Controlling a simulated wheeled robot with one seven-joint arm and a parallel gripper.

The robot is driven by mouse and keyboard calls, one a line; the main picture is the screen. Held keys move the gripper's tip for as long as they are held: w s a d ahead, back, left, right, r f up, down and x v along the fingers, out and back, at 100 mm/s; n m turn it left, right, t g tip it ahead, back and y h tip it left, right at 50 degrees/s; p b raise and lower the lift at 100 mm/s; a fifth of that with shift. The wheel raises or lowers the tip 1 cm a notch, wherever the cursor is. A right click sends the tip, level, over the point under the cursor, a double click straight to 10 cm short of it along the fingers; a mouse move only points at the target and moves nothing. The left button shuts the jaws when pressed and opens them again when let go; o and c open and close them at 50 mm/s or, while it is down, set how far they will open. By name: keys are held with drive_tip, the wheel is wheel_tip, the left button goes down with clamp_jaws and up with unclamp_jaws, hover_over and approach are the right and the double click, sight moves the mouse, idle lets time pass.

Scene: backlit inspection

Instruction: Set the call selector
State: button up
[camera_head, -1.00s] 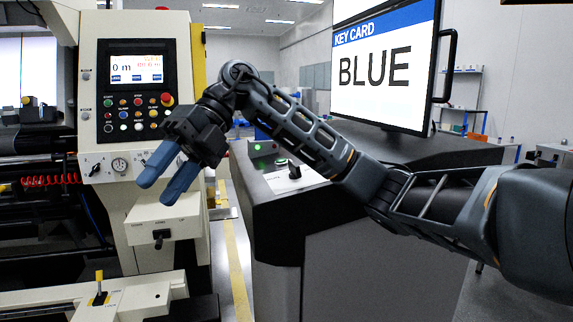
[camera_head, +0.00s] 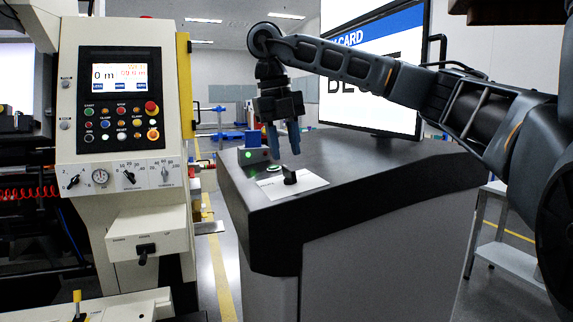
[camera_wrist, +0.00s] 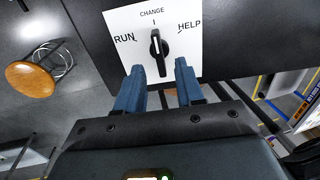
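The call selector (camera_wrist: 157,48) is a black knob with a white pointer line on a white plate (camera_wrist: 188,55) marked RUN, CHANGE and HELP. Its pointer is up toward CHANGE in the wrist view. In the head view the selector (camera_head: 289,176) stands on the dark console top. My gripper (camera_head: 283,142) hangs fingers-down above it, blue fingers apart. In the wrist view my open gripper (camera_wrist: 159,88) has one finger to each side of the knob's lower end, with nothing between them. I cannot tell the exact height gap.
The screen (camera_head: 372,75) behind the console is partly covered by my arm; its card name is mostly hidden. A box with a green light (camera_head: 254,155) stands left of the selector. A machine panel (camera_head: 121,95) is at left. A round stool (camera_wrist: 33,76) shows below.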

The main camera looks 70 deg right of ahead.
sight(288, 168)
drive_tip(key=shift+s+d+f, duration=0.1)
drive_tip(key=shift+s+f, duration=0.05)
drive_tip(key=shift+f, duration=0.95)
drive_tip(key=shift+s+d+f, duration=0.1)
drive_tip(key=shift+s+f, duration=0.05)
drive_tip(key=shift+f, duration=0.9)
clamp_jaws()
